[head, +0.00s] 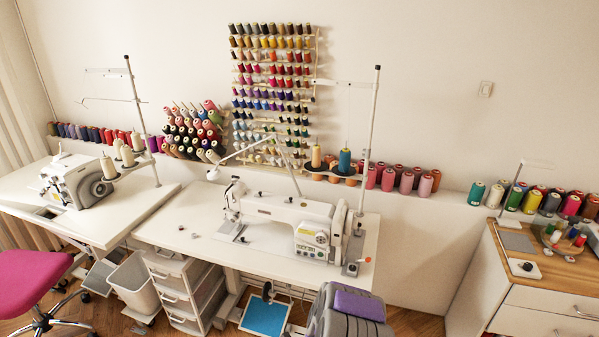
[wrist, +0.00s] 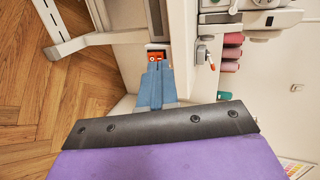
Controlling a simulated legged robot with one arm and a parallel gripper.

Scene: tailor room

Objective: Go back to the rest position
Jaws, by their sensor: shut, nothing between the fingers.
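My gripper (wrist: 157,66) shows in the wrist view as two blue-grey fingers pressed together, with nothing between them. They stick out past a dark plate with screws and a purple housing, both mine. A small red-orange box (wrist: 156,56) with a round detail appears right beyond the fingertips, near the edge of the sewing table. I cannot tell whether the fingers touch it. In the head view, the grey and purple part at the bottom right of centre appears to be my arm's end; the fingers are hidden there. It is in front of the sewing table (head: 190,215).
A white sewing machine (head: 275,220) stands on the table, with a thread stand behind. White drawers (head: 180,290), a grey bin (head: 133,280), a blue pedal (head: 265,316) and a pink chair (head: 30,280) are low in front. A wooden-topped cabinet (head: 545,255) stands right.

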